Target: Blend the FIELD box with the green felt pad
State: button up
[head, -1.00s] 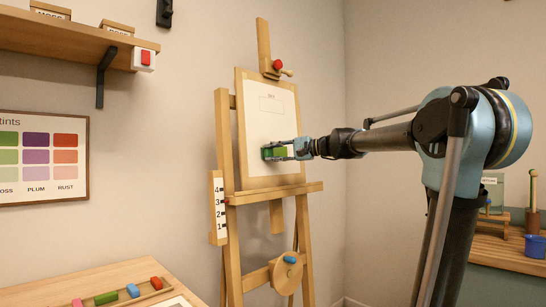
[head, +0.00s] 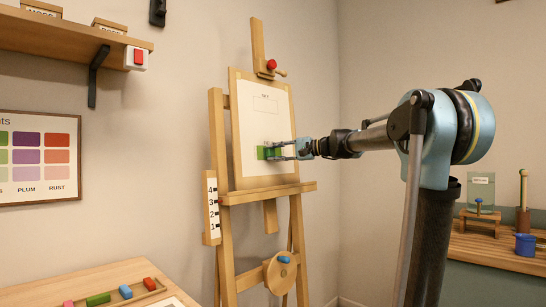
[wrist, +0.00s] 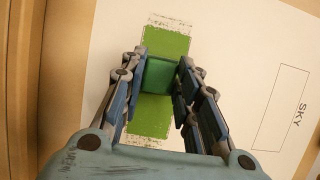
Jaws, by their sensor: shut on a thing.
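A paper sheet (head: 250,122) with printed boxes stands on the wooden easel (head: 216,150). Its lower box, the FIELD box (wrist: 167,41), is filled bright green, with green on both sides of my gripper in the wrist view. White shows along its speckled edges. My gripper (wrist: 161,72) is shut on the darker green felt pad (wrist: 159,78), which lies over the middle of the box and appears to touch the paper. In the head view, my gripper (head: 279,150) reaches the box from the right and hides part of it. The lettering by the box is too small to read.
The SKY box (head: 265,104) is an empty outline higher on the sheet. A red knob (head: 271,64) is on the easel's mast. Several coloured pads lie in a tray (head: 150,295) at lower left.

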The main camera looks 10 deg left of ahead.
jog(key=shift+w+d, duration=0.2)
jog(key=shift+w+d, duration=0.8)
jog(key=shift+w, duration=0.25)
jog(key=shift+w+d, duration=0.85)
jog(key=shift+w, duration=0.25)
jog(key=shift+w+d, duration=0.8)
jog(key=shift+w, duration=0.25)
jog(key=shift+s+a, duration=0.1)
jog(key=shift+s, duration=0.1)
jog(key=shift+s+a, duration=0.85)
jog(key=shift+s, duration=0.1)
jog(key=shift+s, duration=0.1)
jog(key=shift+s+a, duration=0.75)
jog(key=shift+s, duration=0.25)
jog(key=shift+s+a, duration=0.1)
jog(key=shift+s+a, duration=0.8)
jog(key=shift+s, duration=0.15)
